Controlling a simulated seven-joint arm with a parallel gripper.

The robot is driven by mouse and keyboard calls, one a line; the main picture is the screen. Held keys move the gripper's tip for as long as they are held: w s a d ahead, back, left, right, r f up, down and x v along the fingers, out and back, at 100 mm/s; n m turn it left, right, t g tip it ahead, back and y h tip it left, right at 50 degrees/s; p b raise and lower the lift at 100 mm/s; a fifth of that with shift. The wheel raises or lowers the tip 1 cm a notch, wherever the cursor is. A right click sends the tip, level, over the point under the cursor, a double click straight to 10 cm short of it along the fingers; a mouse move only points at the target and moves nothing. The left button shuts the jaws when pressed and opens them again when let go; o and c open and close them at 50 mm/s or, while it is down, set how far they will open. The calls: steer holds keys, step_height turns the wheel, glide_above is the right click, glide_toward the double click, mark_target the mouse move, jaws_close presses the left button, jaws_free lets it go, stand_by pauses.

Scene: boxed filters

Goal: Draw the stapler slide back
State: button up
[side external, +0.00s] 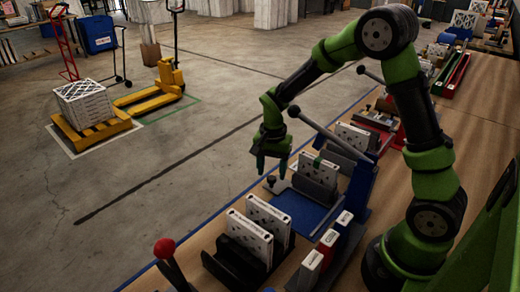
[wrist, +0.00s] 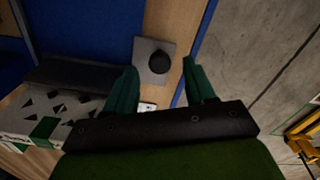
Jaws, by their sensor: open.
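A grey slide plate with a round black knob (wrist: 159,62) shows in the wrist view, beside a blue surface. In the side view the knob (side external: 271,180) stands at the left of the blue stapler bed (side external: 302,212). My gripper (side external: 269,174) points down close above the knob, with its green fingers apart and nothing held. In the wrist view the knob appears between the open fingertips of my gripper (wrist: 160,68); I cannot tell whether they reach down around it. The stapler's long grey lever (side external: 328,133) slants up from its blue frame (side external: 360,185).
A white filter with a green band (wrist: 45,125) sits in a dark cradle (side external: 314,188) beside the bed. More filters (side external: 270,215) stand in a black rack in front, near a red-knobbed lever (side external: 164,248). Small red-and-white boxes (side external: 328,240) stand right. Open floor lies left of the bench.

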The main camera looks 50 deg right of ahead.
steer(key=shift+f, duration=1)
jaws_close()
